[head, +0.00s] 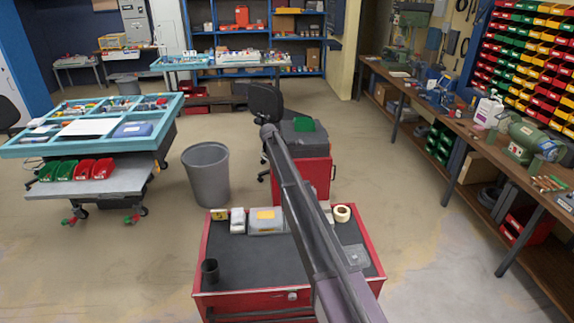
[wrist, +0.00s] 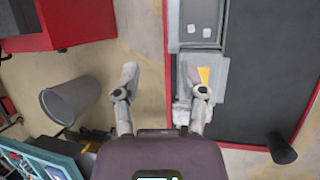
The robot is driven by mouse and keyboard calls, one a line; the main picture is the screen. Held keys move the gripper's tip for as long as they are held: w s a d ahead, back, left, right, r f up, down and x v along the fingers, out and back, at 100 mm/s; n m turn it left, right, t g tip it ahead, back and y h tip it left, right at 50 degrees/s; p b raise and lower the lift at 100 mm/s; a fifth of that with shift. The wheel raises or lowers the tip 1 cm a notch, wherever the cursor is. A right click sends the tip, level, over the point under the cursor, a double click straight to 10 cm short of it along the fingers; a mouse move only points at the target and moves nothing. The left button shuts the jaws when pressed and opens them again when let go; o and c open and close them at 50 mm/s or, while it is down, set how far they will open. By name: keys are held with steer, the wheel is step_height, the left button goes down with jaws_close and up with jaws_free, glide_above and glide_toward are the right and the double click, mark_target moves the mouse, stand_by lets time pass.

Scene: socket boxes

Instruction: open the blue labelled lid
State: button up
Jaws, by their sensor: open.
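No blue label or blue-labelled lid can be made out in either view. A grey box with a yellow label (head: 266,217) stands at the far edge of the red cart's black top; it also shows in the wrist view (wrist: 216,80). A second grey box with two white squares (wrist: 200,12) adjoins it in the wrist view. My gripper (wrist: 160,73) is open and empty, its fingers spread wide. Its right finger overlaps the yellow-labelled box in the picture; contact cannot be told. Its left finger is over the floor. In the head view my arm crosses the cart and my gripper cannot be made out.
The red cart (head: 235,258) also carries a white box (head: 237,220), a tape roll (head: 342,213), a black cup (head: 210,271) and a flat grey item (head: 355,256). A grey bin (head: 206,174) and a red cabinet (head: 318,175) stand beyond it. Floor is open leftward.

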steer(key=shift+s+d+f, duration=0.15)
steer(key=shift+s, duration=0.05)
steer(key=c, duration=0.7)
steer(key=s+d+f+m+b, duration=0.1)
steer(key=s+d, duration=0.1)
steer(key=s, duration=0.1)
steer(key=s+d+f+m+b, duration=0.1)
steer(key=s+d+f, duration=0.1)
steer(key=s+d, duration=0.1)
steer(key=s+d+f+m+g+b, duration=0.1)
steer(key=s+d+m+b, duration=0.1)
steer(key=s, duration=0.3)
steer(key=shift+d+f+y, duration=0.25)
steer(key=shift+d+y, duration=0.15)
steer(key=shift+d, duration=0.1)
jaws_close()
steer(key=s+d+f+m+y+b, duration=0.1)
steer(key=s+d+f+m+b, duration=0.2)
steer(key=s, duration=1)
steer(key=s+d+f+m+g+y+b, duration=0.1)
steer(key=s+d+f+m+b, duration=0.3)
steer(key=s, duration=0.9)
steer(key=s+d+f+m+g+y+b, duration=0.1)
steer(key=s+d+f+m+b, duration=0.3)
steer(key=s+d+m, duration=0.4)
steer(key=s+f, duration=0.1)
steer(key=s, duration=0.5)
steer(key=shift+f, duration=0.3)
steer(key=shift+w, duration=0.1)
